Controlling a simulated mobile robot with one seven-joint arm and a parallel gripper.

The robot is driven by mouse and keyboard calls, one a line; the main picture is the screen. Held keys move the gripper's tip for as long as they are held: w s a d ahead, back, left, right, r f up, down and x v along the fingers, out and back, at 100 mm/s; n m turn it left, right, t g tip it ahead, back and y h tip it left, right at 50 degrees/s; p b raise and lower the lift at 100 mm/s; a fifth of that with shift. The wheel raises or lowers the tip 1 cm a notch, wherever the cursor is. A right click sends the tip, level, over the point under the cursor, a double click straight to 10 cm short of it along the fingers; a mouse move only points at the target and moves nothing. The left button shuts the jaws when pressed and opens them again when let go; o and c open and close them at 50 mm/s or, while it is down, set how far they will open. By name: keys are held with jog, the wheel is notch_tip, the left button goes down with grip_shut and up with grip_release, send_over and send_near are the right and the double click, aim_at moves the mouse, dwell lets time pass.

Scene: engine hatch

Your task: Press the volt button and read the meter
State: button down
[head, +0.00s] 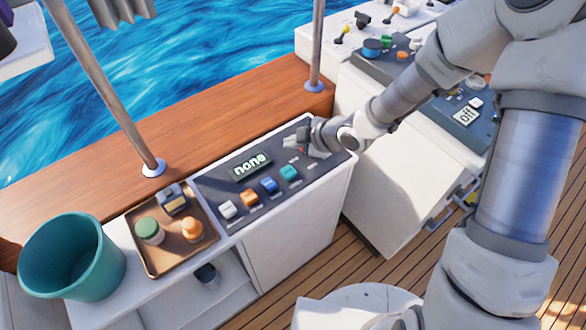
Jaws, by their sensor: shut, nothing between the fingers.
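The meter panel (222,188) is a dark slab on a white cabinet, and its display (251,165) reads "none". A row of buttons runs along it: a white button (228,209), an orange button (249,197), a blue button (269,185) and a teal button (289,173). The labels by them are too small to read, so I cannot tell which is the volt button. My gripper (300,151) is shut and empty, low over the panel's right end, beyond the teal button. A bit of red shows at its fingers. It hides that part of the panel, and I cannot tell whether it touches.
Left of the panel, a brown tray (160,265) holds a green-lidded jar (149,230), an orange item (192,230) and a small box (173,199). A teal bucket (72,262) stands farther left. A rail post (317,45) rises behind. Another console (466,115) reads "Off".

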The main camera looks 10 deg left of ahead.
dwell(0.3)
jog(key=b, duration=0.8)
send_near(287, 169)
jog(key=w+a+f, duration=0.1)
jog(key=a+f, duration=0.1)
jog(key=a, duration=0.1)
jog(key=w+a, duration=0.1)
jog(key=shift+w+a+f, duration=0.3)
jog(key=shift+f, duration=0.1)
dwell(1.0)
jog(key=shift+f+b, duration=0.4)
jog(key=shift+b, duration=0.05)
jog(key=shift+f+b, duration=0.8)
jog(key=shift+f, duration=0.05)
dwell(0.8)
jog(key=shift+r, duration=0.1)
jog(key=shift+r+p, duration=1.15)
notch_tip(287, 169, up, 5)
jog(key=p, duration=0.4)
